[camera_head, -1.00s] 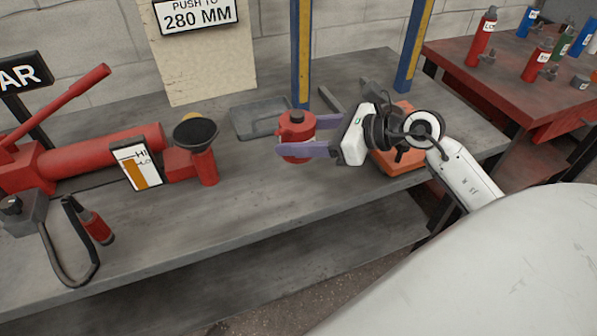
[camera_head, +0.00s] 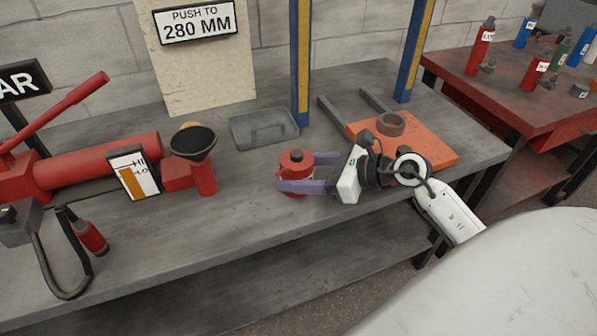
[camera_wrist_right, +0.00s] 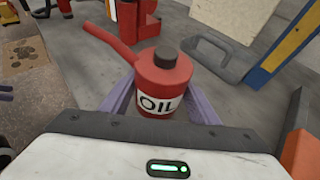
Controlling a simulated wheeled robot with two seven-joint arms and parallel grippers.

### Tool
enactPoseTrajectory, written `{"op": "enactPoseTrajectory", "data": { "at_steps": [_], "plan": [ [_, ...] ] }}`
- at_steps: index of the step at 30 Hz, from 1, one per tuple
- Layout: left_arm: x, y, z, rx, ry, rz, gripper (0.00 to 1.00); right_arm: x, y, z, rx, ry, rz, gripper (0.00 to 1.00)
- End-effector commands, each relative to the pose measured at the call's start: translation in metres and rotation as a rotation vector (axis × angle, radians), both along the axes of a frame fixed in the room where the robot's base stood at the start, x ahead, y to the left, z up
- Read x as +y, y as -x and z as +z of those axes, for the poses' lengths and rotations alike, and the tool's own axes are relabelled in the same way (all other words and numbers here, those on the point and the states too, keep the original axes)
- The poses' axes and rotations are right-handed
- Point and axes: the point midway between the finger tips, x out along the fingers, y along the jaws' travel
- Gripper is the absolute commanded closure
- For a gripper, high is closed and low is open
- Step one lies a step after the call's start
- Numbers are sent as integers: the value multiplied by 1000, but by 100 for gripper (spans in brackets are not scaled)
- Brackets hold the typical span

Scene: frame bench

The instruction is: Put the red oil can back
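The red oil can (camera_head: 296,160) has a dark cap and a white "OIL" label, which shows in the right wrist view (camera_wrist_right: 160,80). Its long spout points to the upper left there. My right gripper (camera_head: 292,174) has its two purple fingers on opposite sides of the can and is shut on it. The can looks upright, over the front half of the grey bench (camera_head: 235,215). I cannot tell whether its base is clear of the bench top.
A grey tray (camera_head: 240,135) lies behind the can. A black funnel (camera_head: 193,142) and red press parts (camera_head: 105,158) stand left. An orange plate (camera_head: 430,147) with a dark ring (camera_head: 391,124) is right. Blue-yellow posts (camera_head: 301,60) rise behind. Bench front-left of the can is clear.

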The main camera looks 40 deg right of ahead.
Motion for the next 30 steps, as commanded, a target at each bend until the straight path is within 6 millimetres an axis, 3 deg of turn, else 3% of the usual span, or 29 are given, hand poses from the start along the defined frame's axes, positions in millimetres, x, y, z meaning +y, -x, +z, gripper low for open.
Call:
{"op": "enactPoseTrajectory", "data": {
  "at_steps": [1, 3, 14, 30],
  "plan": [
    [0, 0, 0, 1, -1, -1, 69, 0, 0, -1, 2, 1, 1, 37],
    [1, 0, 0, 1, -1, -1, 69, 0, 0, -1, 2, 1, 1, 27],
    [1, 0, 4, 0, -2, -1, 69, 0, 0, 6, 0, -1, 0, 27],
    [1, 1, 1, 3, -4, -1, 69, -48, 80, 41, 5, 2, 0, 27]
  ]
}}
